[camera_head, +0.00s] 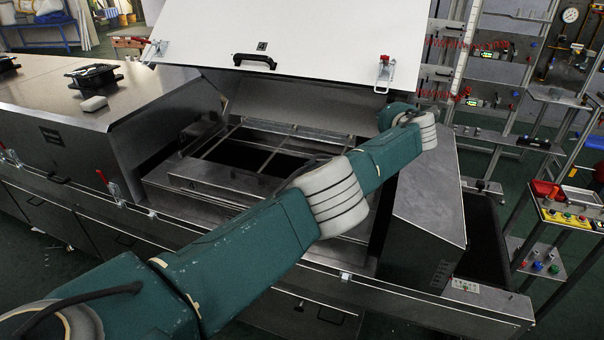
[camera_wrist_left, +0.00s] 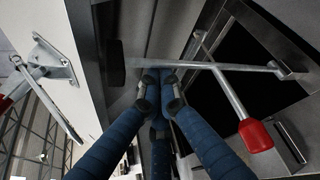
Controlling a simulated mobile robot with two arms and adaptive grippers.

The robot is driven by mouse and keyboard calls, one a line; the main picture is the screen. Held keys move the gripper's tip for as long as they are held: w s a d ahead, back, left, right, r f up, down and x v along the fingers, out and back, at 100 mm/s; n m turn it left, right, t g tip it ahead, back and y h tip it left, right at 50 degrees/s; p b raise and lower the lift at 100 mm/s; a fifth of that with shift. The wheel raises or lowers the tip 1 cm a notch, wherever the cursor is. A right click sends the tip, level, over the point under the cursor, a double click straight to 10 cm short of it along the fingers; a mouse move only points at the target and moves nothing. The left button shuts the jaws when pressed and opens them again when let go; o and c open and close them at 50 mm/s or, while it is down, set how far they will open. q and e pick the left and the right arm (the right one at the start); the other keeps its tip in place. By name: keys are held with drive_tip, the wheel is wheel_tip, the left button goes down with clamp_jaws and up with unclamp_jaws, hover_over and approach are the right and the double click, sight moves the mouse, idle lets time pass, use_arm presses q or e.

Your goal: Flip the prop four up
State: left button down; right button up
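A metal rod (camera_wrist_left: 225,88) with a red end grip (camera_wrist_left: 257,137) shows in the left wrist view, crossing a flat metal bar (camera_wrist_left: 235,67). I cannot tell whether this rod is prop four. My left gripper (camera_wrist_left: 158,78) has its dark blue fingers drawn together at the tips, touching or just beside the bar's left part. Whether anything is pinched between them is hidden. In the head view my left arm reaches over the open dryer chamber, and its gripper is hidden beyond the forearm. My right gripper is in neither view.
The white lid (camera_head: 290,35) stands raised, with a black handle (camera_head: 254,62) and a red-handled clamp (camera_head: 384,72). The open chamber shows a metal frame (camera_head: 205,181). A slanted metal housing (camera_head: 430,195) stands right of my forearm. A shelf rack stands farther right.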

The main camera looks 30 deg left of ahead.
use_arm(q)
drive_tip(key=shift+w+d, duration=0.1)
drive_tip(key=shift+d, duration=0.4)
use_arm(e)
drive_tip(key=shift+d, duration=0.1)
use_arm(q)
drive_tip(key=v, duration=0.7)
drive_tip(key=shift+s+a, duration=0.3)
drive_tip(key=shift+a, duration=0.05)
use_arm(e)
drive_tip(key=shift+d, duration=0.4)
use_arm(q)
drive_tip(key=shift+d, duration=0.1)
